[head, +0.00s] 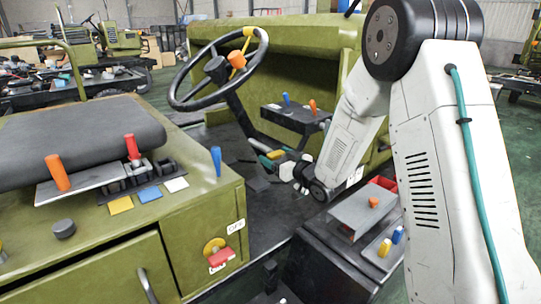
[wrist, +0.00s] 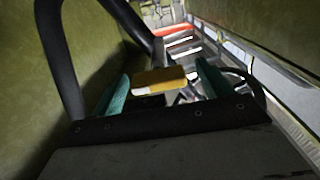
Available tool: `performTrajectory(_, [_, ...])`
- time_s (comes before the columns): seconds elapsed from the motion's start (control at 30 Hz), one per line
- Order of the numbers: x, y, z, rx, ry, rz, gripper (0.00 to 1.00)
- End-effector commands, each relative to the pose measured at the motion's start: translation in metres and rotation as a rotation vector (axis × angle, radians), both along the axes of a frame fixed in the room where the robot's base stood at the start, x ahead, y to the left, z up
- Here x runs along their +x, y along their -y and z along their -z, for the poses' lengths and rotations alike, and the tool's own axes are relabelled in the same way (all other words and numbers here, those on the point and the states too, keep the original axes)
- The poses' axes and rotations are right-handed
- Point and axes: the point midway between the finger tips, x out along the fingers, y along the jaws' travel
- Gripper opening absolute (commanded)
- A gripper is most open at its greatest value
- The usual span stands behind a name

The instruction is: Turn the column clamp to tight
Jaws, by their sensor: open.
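My gripper (head: 270,157) is low in the cab, beside the foot of the steering column. In the wrist view my gripper (wrist: 163,76) is open, with its two teal fingers apart. A yellow-brown handle (wrist: 160,81) with a white end lies between the fingers, with a gap on each side. It looks like the column clamp's handle, but I cannot confirm this. In the head view a small yellow piece (head: 276,154) shows at my gripper. The clamp's body and any tight mark are not readable.
The seat (head: 75,140) and green side box (head: 205,225) fill the left. Dark floor lies between.

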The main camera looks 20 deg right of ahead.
Motion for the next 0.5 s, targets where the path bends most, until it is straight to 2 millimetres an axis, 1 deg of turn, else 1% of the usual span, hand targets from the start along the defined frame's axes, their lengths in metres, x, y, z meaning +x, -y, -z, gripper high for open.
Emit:
performTrajectory(0.1, [0.013, -0.005, 0.001, 0.0, -0.001, 0.0, 0.78])
performTrajectory(0.2, [0.019, -0.007, 0.0, 0.0, -0.001, 0.002, 0.78])
performTrajectory(0.47, [0.021, -0.006, 0.0, 0.0, -0.001, 0.004, 0.78])
performTrajectory(0.5, [0.021, -0.006, 0.0, 0.0, -0.001, 0.004, 0.75])
